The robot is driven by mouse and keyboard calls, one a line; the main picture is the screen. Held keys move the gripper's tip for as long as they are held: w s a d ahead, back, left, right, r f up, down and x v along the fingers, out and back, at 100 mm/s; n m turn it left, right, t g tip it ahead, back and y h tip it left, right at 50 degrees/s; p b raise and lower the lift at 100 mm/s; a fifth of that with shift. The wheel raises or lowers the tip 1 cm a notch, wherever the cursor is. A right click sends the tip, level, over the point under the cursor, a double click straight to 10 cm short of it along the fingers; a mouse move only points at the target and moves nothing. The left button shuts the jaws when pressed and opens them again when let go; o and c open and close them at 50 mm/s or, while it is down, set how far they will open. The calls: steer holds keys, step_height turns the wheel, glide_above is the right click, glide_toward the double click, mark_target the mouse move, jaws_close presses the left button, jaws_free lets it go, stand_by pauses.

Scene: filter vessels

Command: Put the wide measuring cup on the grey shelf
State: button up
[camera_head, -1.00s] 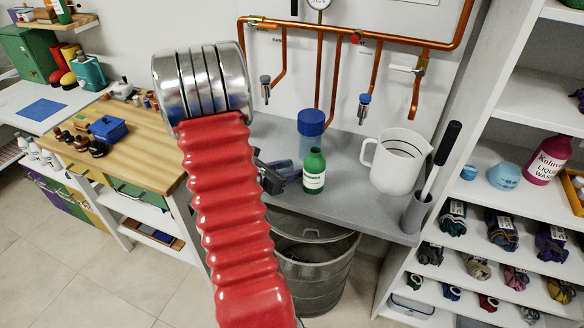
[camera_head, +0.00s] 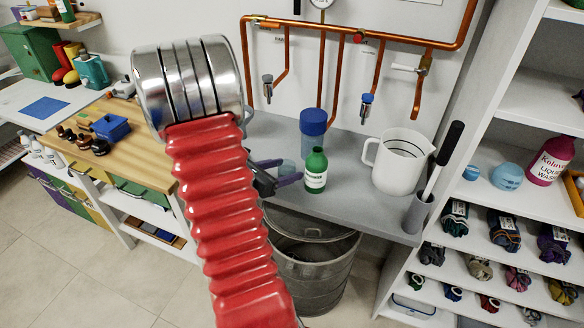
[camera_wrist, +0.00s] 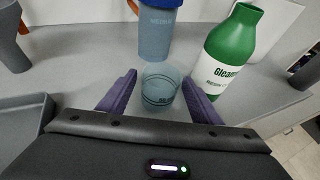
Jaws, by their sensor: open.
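A small clear cup with dark marks (camera_wrist: 160,87), which looks like the wide measuring cup, stands on the grey surface (camera_wrist: 95,55) in the wrist view. My gripper (camera_wrist: 160,78) is open, with one purple finger on each side of the cup; contact cannot be told. In the head view the cup (camera_head: 287,168) shows faintly by my gripper (camera_head: 290,171), over the grey counter (camera_head: 345,205) below the pipes. I cannot tell whether this counter is the grey shelf. A larger white jug with a handle (camera_head: 400,162) stands farther right.
A green bottle (camera_head: 315,172) stands close right of my gripper, also in the wrist view (camera_wrist: 230,50). A blue-capped container (camera_head: 313,125) stands behind. A grey holder with a black-handled tool (camera_head: 418,212) is near the right end. A metal bin (camera_head: 320,280) is below.

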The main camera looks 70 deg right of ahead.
steer(key=v, duration=0.8)
stand_by(0.7)
steer(key=shift+a+r, duration=0.1)
steer(key=shift+a, duration=0.05)
steer(key=w+a+r+m+t+y, duration=0.3)
steer(key=a+r+m+t+y, duration=0.1)
steer(key=a, duration=1.1)
steer(key=w+a+r+m+t+y, duration=0.3)
steer(key=a+r+m+t+y, duration=0.1)
steer(key=a, duration=1)
steer(key=w+a+r+m+t+y, duration=0.3)
steer(key=a+r, duration=0.3)
steer(key=a, duration=0.9)
steer(key=shift+w+a+r+m+t+y, duration=0.3)
steer(key=shift+w+a+m+t+y, duration=0.1)
steer(key=shift+m, duration=0.3)
steer(key=shift+d, duration=0.1)
